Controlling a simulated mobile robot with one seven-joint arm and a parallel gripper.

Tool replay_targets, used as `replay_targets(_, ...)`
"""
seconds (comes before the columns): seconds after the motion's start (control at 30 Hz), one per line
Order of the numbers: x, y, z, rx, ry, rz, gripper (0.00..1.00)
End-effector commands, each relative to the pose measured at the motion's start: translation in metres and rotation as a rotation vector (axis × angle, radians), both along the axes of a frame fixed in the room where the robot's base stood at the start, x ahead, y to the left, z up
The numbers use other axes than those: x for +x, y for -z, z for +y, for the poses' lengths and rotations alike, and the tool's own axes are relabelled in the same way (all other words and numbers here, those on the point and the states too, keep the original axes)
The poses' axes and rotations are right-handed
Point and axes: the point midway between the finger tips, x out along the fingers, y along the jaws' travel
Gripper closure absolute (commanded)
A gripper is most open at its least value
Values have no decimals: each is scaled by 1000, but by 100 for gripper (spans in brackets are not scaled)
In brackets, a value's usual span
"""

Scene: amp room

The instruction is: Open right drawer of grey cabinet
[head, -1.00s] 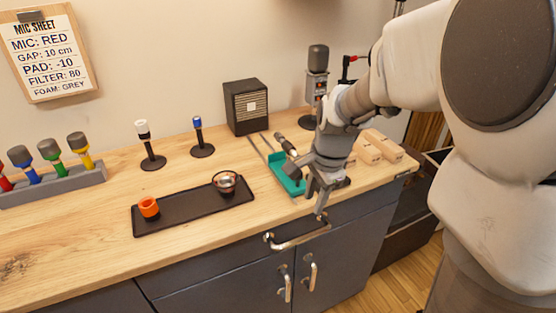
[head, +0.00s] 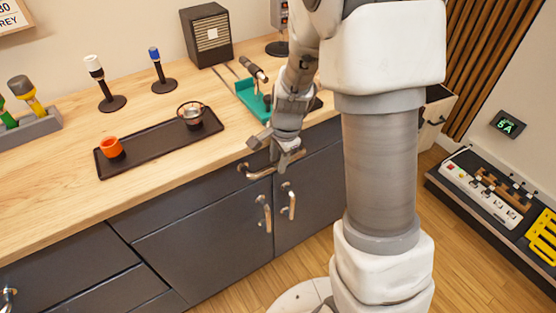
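The grey cabinet (head: 205,243) stands under the wooden counter. Its right drawer (head: 222,182) sits in the top row and looks closed, with its front flush with the cabinet. The drawer's metal bar handle (head: 258,175) runs across its front, just below the counter edge. My gripper (head: 274,150) points down at the right part of this handle. Its two fingers look spread apart, with nothing seen held between them. The fingers overlap the handle in the picture; I cannot tell whether they touch it. Part of the handle is hidden behind the gripper.
Two cabinet doors with upright handles (head: 265,213) are below the drawer. On the counter are a black tray (head: 155,148) with an orange cup, a teal tray (head: 251,98), a black speaker (head: 207,35) and mic stands. Open wooden floor lies around my base.

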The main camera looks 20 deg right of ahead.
Motion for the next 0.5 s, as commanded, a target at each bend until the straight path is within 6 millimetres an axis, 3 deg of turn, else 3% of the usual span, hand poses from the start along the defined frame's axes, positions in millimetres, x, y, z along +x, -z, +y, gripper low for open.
replay_targets(0.2,0,0,0,0,0,-1,63)
replay_targets(0.4,0,0,0,0,0,-1,97)
replay_targets(0.5,0,0,0,0,0,-1,100)
